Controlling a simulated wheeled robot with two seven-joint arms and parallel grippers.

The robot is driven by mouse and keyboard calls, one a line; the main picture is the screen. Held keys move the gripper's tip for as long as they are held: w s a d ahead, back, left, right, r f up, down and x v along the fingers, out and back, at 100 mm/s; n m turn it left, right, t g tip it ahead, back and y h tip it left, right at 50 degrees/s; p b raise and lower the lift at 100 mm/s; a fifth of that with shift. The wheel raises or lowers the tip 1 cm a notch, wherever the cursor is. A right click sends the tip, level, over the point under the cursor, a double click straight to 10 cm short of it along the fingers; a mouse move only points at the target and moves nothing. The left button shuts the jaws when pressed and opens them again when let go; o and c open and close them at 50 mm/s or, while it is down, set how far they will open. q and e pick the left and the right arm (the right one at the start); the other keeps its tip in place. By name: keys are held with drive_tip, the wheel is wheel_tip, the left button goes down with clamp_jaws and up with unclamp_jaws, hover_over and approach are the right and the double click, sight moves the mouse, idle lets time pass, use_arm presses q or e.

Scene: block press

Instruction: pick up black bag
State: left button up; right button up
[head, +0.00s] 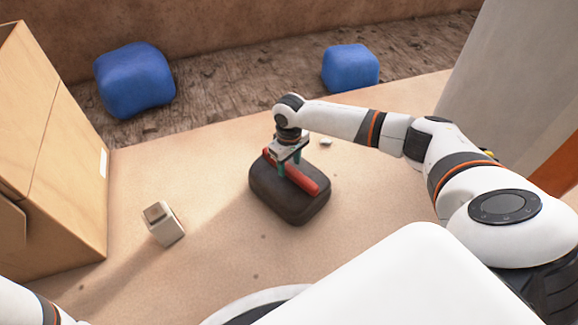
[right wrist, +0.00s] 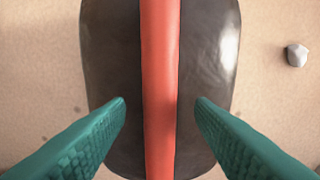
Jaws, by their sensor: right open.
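The black bag (head: 290,207) is a dark, rounded block with a red strip (head: 305,180) along its top. It lies on the sandy floor in the middle of the head view. My right gripper (head: 290,168) is directly over it, pointing down. In the right wrist view the bag (right wrist: 208,60) fills the middle, and its red strip (right wrist: 160,90) runs between the two green fingers of my right gripper (right wrist: 160,108). The fingers are open, one on each side of the strip, with gaps to it. Whether the fingertips touch the bag is unclear. My left gripper is not shown.
A small pale block (head: 165,224) lies left of the bag. A large cardboard box (head: 60,150) stands at the far left. Two blue blocks (head: 135,80) and (head: 350,68) lie at the back. A small stone (right wrist: 297,54) lies beside the bag. The floor around the bag is mostly clear.

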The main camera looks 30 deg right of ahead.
drive_tip(key=shift+c, duration=0.2)
clamp_jaws()
idle(0.6)
